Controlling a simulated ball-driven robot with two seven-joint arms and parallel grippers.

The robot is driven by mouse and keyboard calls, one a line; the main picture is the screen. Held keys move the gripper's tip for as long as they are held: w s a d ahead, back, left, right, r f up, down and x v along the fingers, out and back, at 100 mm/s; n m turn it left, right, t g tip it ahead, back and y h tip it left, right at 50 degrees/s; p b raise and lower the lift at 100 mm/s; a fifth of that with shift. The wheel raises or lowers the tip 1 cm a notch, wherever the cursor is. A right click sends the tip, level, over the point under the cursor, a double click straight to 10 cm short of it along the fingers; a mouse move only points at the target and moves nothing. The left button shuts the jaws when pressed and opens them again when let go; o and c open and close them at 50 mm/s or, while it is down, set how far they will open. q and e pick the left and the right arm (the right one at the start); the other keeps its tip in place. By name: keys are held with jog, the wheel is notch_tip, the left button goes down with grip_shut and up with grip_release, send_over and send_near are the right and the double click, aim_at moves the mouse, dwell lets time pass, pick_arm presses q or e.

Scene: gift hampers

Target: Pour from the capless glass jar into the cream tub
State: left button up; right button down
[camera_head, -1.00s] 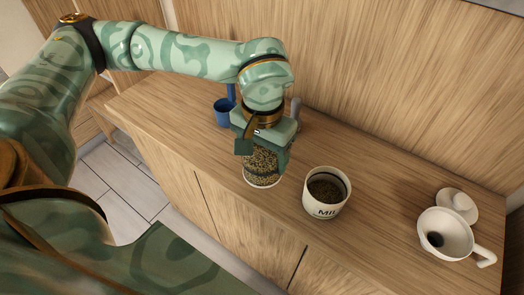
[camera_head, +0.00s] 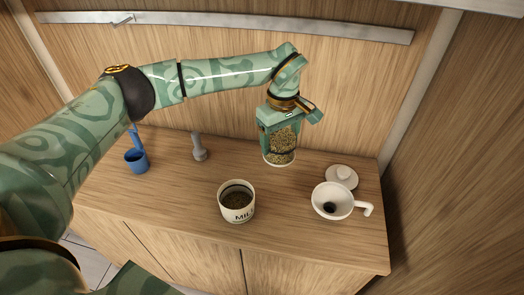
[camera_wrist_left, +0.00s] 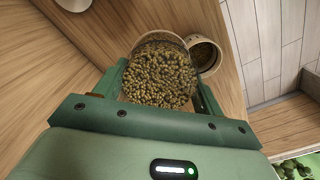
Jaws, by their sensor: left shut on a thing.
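The glass jar (camera_head: 280,148), full of greenish-brown grains, is held in my left gripper (camera_head: 280,128). It looks nearly upright, behind and to the right of the cream tub (camera_head: 237,214) in the head view. I cannot tell whether its base clears the counter. The tub is upright, lettered "MIL", with dark grains inside. In the left wrist view the jar (camera_wrist_left: 160,75) sits between the fingers (camera_wrist_left: 160,100), and the tub's rim (camera_wrist_left: 216,62) shows partly behind it. My right gripper is out of view.
A white funnel (camera_head: 325,205) with a handle and a white lid (camera_head: 342,178) are on the right of the wooden counter (camera_head: 290,235). A grey pestle-like object (camera_head: 199,150) and a blue cup (camera_head: 137,164) stand at the back left. A wall rises behind.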

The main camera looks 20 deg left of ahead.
pick_arm(q)
jog(key=w+a+n+p, duration=0.2)
jog(key=w+n+p, duration=0.45)
jog(key=n, duration=0.35)
jog(key=s+a+f+n+t+h+p, duration=0.1)
jog(key=s+a+f+n+t+p, duration=0.4)
jog(key=p, duration=0.8)
jog(key=shift+s+f+n+h, duration=0.4)
jog(key=shift+s+f+n, duration=1.2)
jog(key=shift+n, duration=1.2)
